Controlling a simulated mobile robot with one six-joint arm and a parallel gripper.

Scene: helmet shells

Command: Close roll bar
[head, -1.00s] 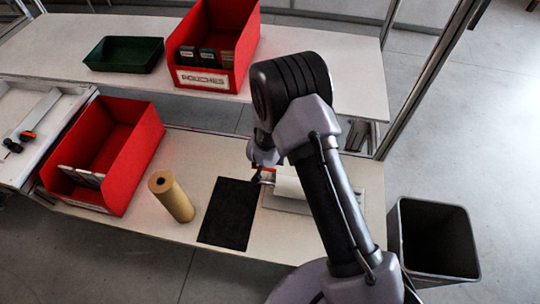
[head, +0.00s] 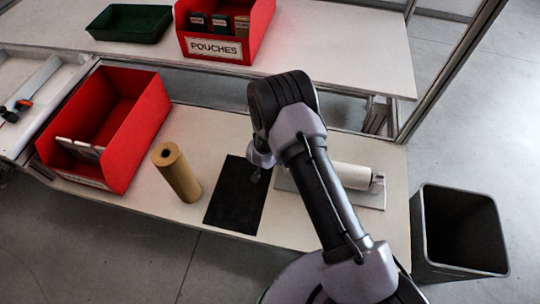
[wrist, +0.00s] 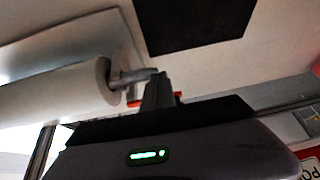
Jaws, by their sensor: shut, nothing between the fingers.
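A white roll (head: 350,176) lies on a flat plate (head: 370,200) on the near bench, partly hidden behind my arm. A metal fitting (head: 378,182) shows at its right end. In the wrist view the roll (wrist: 58,92) is at the left, with a grey bar (wrist: 132,77) sticking out of its end. An orange piece (wrist: 136,102) shows below the bar, partly behind my gripper (wrist: 158,82). My gripper is shut and empty, its tips close to the bar's end; I cannot tell whether they touch. In the head view my gripper (head: 256,174) is over the black mat's right edge.
The black mat (head: 234,195) lies left of the roll. A tan roll (head: 177,172) stands beside it, then a red bin (head: 138,125). A red pouches bin (head: 258,35) and a green tray (head: 128,24) sit on the back bench. A dark waste bin (head: 420,230) stands right.

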